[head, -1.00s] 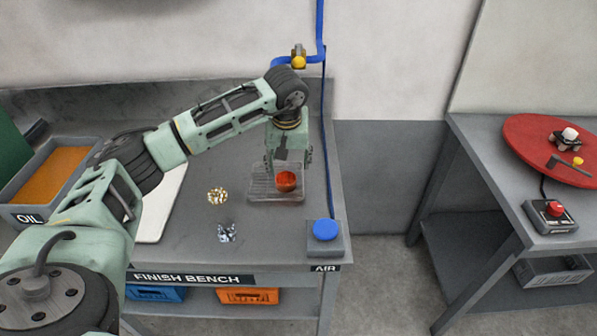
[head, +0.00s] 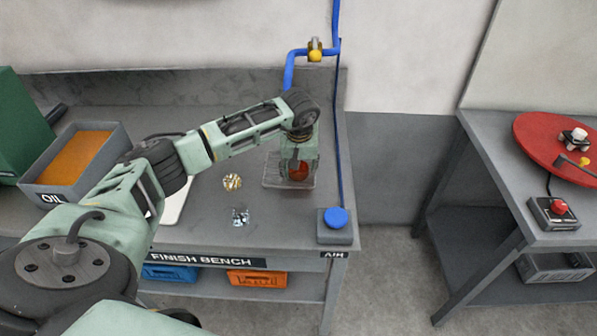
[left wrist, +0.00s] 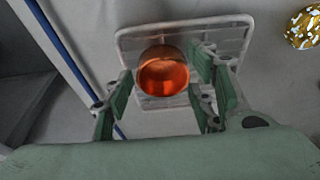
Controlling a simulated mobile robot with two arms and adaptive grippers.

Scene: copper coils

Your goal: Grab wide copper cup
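The wide copper cup (head: 299,172) stands in a clear wire-like tray (head: 272,184) on the right part of the finish bench. In the left wrist view, the cup (left wrist: 163,76) shows its round opening and orange inside, and the tray rim (left wrist: 185,23) lies around it. My left gripper (head: 298,176) points down at the cup and partly covers it in the head view. In the left wrist view, its fingers (left wrist: 163,92) are spread wide, one on each side of the cup, with gaps visible. My right gripper is not in view.
A gold-and-white patterned piece (head: 232,182) and a silvery piece (head: 240,217) lie left of the tray. A blue AIR button (head: 336,217) is at the bench's front right corner. A blue hose (head: 341,120) runs down behind. An OIL bin (head: 112,154) stands at left.

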